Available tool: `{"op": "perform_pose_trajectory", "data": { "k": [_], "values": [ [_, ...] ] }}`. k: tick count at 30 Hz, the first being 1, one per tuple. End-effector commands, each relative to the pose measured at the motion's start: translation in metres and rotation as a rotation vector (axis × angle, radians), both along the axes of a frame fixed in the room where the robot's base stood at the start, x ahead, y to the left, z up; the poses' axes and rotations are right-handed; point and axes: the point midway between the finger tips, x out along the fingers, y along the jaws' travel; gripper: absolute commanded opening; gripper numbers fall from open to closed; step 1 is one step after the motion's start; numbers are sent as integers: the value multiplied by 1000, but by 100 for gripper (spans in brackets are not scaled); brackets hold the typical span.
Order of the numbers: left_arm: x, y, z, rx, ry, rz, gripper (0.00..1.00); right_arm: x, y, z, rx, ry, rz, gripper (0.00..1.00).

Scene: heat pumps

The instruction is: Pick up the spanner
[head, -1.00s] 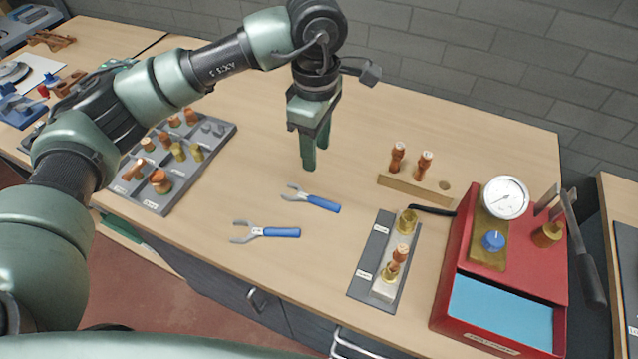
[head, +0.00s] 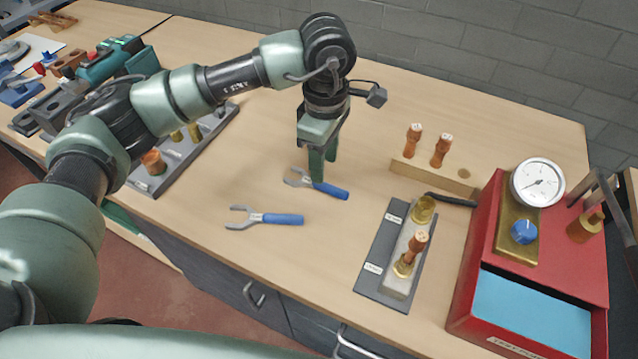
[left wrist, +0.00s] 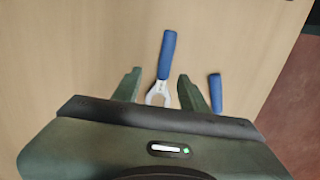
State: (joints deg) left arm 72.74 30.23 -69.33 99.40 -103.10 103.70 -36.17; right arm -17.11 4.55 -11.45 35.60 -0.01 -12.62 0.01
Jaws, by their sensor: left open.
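Two spanners with blue handles and grey open jaws lie on the wooden bench. The farther spanner (head: 332,190) lies right below my left gripper (head: 323,171), which points down and partly covers it. The nearer spanner (head: 281,219) lies closer to the front edge, left of the gripper. In the left wrist view, my left gripper (left wrist: 158,80) is open, with the farther spanner (left wrist: 167,55) showing between its two fingers. The nearer spanner (left wrist: 215,92) shows outside the right finger, its head hidden. I cannot tell the exact height of the fingertips above the bench.
A dark plate with a pale block and brass fittings (head: 382,250) stands right of the spanners. Beyond are a wooden holder (head: 430,175) and a red gauge box (head: 470,285). A grey fittings tray (head: 190,155) lies left, partly behind my arm. Bench around the spanners is clear.

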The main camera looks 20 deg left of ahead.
Motion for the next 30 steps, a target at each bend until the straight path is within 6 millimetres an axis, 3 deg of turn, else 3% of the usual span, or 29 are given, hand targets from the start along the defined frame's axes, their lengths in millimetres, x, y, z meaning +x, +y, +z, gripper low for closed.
{"op": "perform_pose_trajectory", "data": {
  "k": [9, 18, 19, 23, 24, 30],
  "values": [
    [-7, 5, -42, -1, 2, 1, 43, 0, 0, 18, 0, 0, 0, 51],
    [-6, 5, -50, -1, -2, 0, 43, -1, 0, 18, 0, 1, 0, 51],
    [-6, 5, -50, -1, -2, 0, 40, -1, 0, 18, 0, 1, 0, 51],
    [-6, 5, -50, -1, -1, 0, 4, -1, 0, 18, 0, 1, 0, 51],
    [-6, 5, -50, -1, -1, 0, 0, -1, 0, 18, 0, 1, 0, 51],
    [-6, 5, -50, -1, -2, 0, 0, -2, 0, 18, 0, 2, 0, 51]
  ]
}}
